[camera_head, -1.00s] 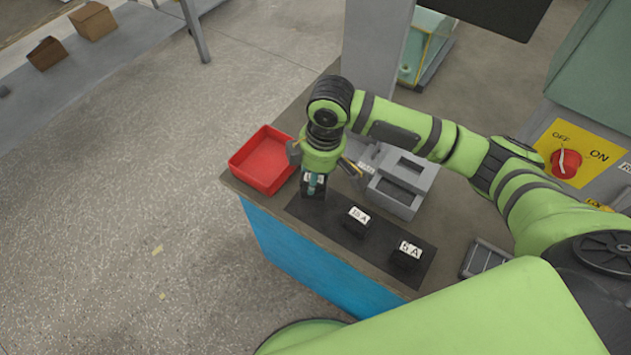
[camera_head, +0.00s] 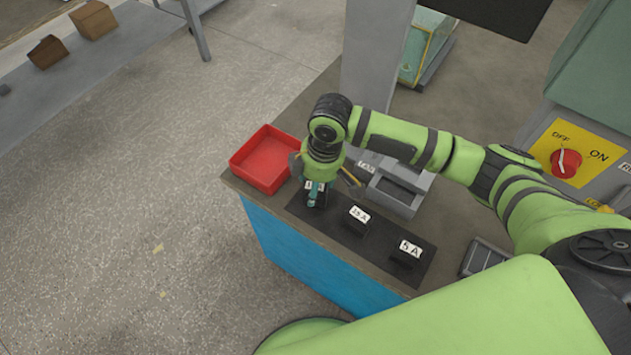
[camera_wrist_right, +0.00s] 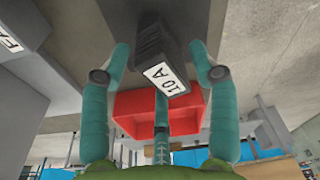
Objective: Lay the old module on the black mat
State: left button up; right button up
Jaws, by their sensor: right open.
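A dark module labelled 10 A (camera_wrist_right: 152,42) shows between the spread fingers of my right gripper (camera_wrist_right: 160,60) in the right wrist view. No finger visibly touches its sides. In the head view my right gripper (camera_head: 322,184) is above the left end of the black mat (camera_head: 382,241), and this module (camera_head: 320,196) is at that end, partly hidden by the gripper. Modules labelled 15 A (camera_head: 355,226) and 5 A (camera_head: 405,258) stand on the mat to its right. Which module is the old one cannot be told. My left gripper is not in view.
A red tray (camera_head: 265,158) stands left of the gripper. A grey holder (camera_head: 400,190) with a dark slot stands behind the mat. A yellow OFF/ON panel (camera_head: 583,140) with a red knob is at right. The table's front edge is close to the mat.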

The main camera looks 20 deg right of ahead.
aim_at(322, 185)
notch_tip(322, 185, up, 12)
jog(key=d, duration=0.1)
jog(key=shift+s+r, duration=0.15)
jog(key=shift+s, duration=0.2)
jog(key=shift+d, duration=0.15)
